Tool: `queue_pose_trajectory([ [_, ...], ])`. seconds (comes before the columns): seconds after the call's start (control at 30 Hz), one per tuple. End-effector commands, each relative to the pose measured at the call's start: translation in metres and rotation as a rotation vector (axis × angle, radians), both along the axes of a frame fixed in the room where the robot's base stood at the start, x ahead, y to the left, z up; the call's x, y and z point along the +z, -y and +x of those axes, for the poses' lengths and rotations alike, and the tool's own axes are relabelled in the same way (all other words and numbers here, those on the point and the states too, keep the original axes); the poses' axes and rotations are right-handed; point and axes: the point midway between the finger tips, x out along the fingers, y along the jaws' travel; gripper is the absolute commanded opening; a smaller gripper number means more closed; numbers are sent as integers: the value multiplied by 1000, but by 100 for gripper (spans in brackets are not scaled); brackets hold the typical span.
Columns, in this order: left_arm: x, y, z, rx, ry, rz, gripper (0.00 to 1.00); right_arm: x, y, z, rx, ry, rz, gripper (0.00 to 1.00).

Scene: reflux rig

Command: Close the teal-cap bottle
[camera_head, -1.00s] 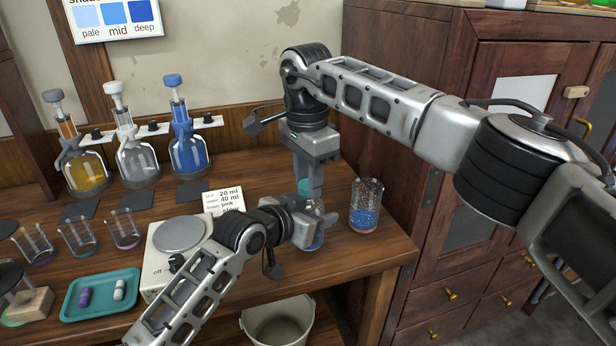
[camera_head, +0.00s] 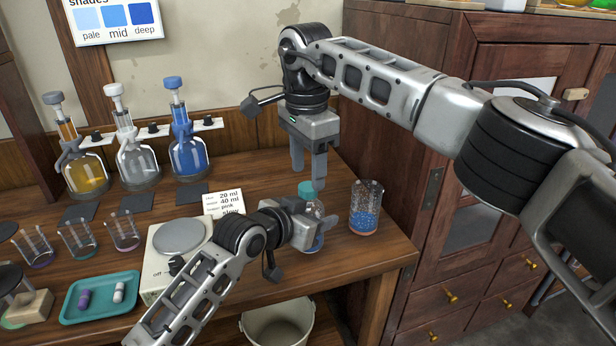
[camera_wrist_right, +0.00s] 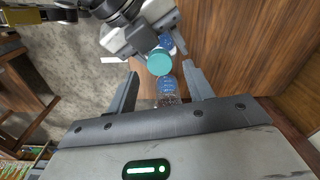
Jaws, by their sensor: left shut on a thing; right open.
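The teal-cap bottle (camera_head: 314,240) stands on the table near its front right, with bluish contents. Its teal cap (camera_head: 307,190) sits on top of the bottle; I cannot tell how tightly. In the right wrist view the cap (camera_wrist_right: 159,62) shows as a round teal disc. My left gripper (camera_head: 314,232) is shut on the bottle, holding it from the left side. My right gripper (camera_head: 308,182) is open and empty, pointing down just above the cap. In the right wrist view its fingers (camera_wrist_right: 163,92) are spread apart, with the cap seen beyond and between them.
A glass of blue beads (camera_head: 365,210) stands just right of the bottle. A scale (camera_head: 180,238), a note card (camera_head: 222,203), several beakers and a teal tray (camera_head: 100,297) lie to the left. A bin (camera_head: 278,325) stands below the table edge. A wooden cabinet (camera_head: 450,190) is at right.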

Motion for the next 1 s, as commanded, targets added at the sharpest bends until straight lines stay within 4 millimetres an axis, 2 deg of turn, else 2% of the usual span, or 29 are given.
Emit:
queue_pose_trajectory([
  [0.03,2,0,0,0,4,-2,0,8,0,0,-1,1,1,52],
  [0.13,2,0,0,0,4,-2,0,15,0,0,0,-1,1,52],
  [0.33,2,0,0,0,4,-2,0,15,0,-1,0,-1,0,52],
  [0.37,2,0,0,0,3,-2,0,15,0,-1,0,-1,0,48],
  [0.47,2,0,0,0,3,-2,0,17,0,0,25,0,-1,48],
  [0.8,2,0,0,0,4,-2,0,44,-1,-1,455,-7,-11,48],
  [1.0,2,0,0,0,3,-2,0,50,-1,-1,567,-11,-13,48],
])
